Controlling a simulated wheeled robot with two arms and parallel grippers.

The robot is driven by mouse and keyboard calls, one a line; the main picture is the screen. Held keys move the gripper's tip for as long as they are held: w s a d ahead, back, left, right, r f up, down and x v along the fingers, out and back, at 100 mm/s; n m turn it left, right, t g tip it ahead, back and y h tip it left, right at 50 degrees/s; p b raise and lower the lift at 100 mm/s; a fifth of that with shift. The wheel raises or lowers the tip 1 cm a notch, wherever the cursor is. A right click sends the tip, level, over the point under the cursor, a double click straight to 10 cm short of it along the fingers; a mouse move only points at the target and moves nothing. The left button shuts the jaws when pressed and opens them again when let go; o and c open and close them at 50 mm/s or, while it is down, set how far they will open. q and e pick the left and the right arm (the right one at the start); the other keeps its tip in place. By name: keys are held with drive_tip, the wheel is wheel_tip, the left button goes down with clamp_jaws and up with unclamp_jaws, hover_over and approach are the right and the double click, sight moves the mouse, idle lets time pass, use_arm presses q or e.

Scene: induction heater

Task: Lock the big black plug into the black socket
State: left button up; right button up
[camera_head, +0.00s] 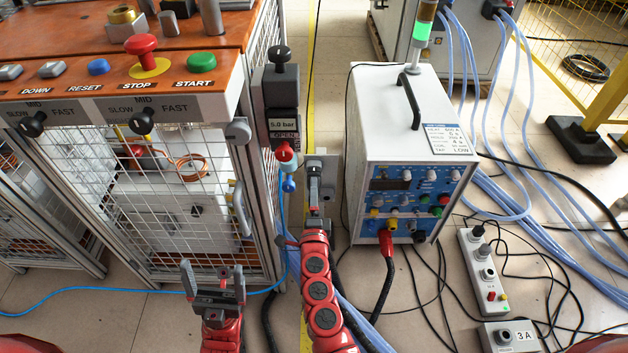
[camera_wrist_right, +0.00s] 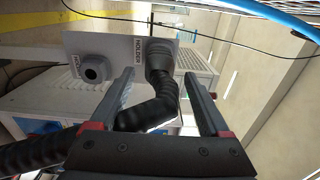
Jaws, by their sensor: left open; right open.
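The big black plug (camera_wrist_right: 158,56) sits in the right holder of a grey plate in the right wrist view, with its thick ribbed black cable (camera_wrist_right: 150,113) bending down from it. My right gripper (camera_wrist_right: 158,76) is open, its fingertips on either side of the plug's cable end, with no visible grip on it. In the head view the right gripper (camera_head: 315,188) is in front of the holder plate and hides the plug. The black socket (camera_head: 420,237) is low on the white heater's front. My left gripper (camera_head: 213,280) is open and empty near the cage.
A red plug (camera_head: 386,243) with a black cable is in the heater (camera_head: 402,130) beside the black socket. The other holder (camera_wrist_right: 92,69) on the plate looks empty. The caged bench (camera_head: 190,180) stands left. Cables and a power strip (camera_head: 484,265) lie on the floor right.

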drive_tip(key=shift+w+f+b, duration=0.1)
drive_tip(key=shift+w+b, duration=0.4)
drive_tip(key=shift+w, duration=2.25)
clamp_jaws()
drive_tip(key=shift+s, duration=0.2)
drive_tip(key=shift+s+p, duration=0.5)
drive_tip(key=shift+s, duration=2.3)
